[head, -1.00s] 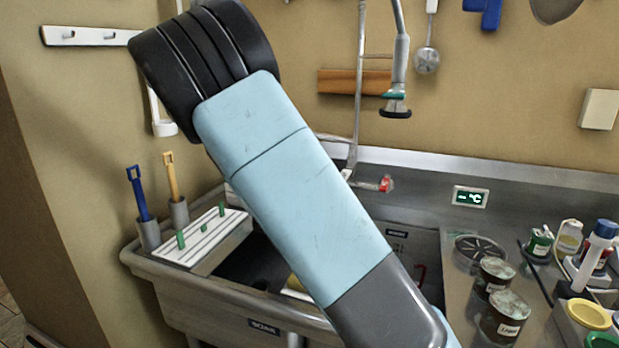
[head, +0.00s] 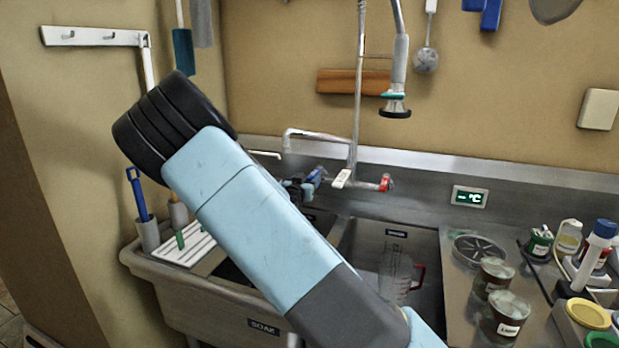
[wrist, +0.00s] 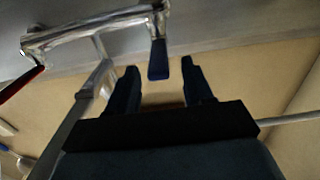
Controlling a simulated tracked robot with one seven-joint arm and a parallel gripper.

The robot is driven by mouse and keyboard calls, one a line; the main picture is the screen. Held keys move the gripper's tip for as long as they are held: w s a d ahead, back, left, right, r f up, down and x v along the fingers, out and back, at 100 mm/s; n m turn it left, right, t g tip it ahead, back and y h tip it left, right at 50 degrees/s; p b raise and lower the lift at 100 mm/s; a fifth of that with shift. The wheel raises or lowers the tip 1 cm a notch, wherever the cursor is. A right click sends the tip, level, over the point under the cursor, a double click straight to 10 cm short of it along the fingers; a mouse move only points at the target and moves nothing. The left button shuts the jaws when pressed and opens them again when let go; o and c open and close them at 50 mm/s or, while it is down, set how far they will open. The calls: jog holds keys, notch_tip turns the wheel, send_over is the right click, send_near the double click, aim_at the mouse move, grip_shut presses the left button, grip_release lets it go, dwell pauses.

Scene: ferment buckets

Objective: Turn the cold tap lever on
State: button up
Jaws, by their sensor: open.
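The cold tap lever (head: 316,177) is blue, at the left end of the chrome tap body on the sink's back wall. In the wrist view the blue lever (wrist: 158,60) hangs down between my two fingertips, with a gap on each side. My gripper (wrist: 160,65) is open and empty. In the head view my gripper (head: 303,188) shows only in part beside the blue lever, behind my arm. The hot tap end (head: 387,183) is red, at the right of the body; its red part (wrist: 20,82) is at the wrist view's left edge.
The sink (head: 262,326) lies below, with a clear jug (head: 398,278) in its right basin. A chrome spout (head: 318,136) and a hanging spray head (head: 396,105) are above. Cans (head: 505,318) and bottles crowd the right counter.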

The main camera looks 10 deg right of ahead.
aim_at(310, 175)
jog(key=shift+x, duration=2)
grip_shut()
jog(key=shift+a, duration=0.25)
jog(key=shift+w, duration=0.1)
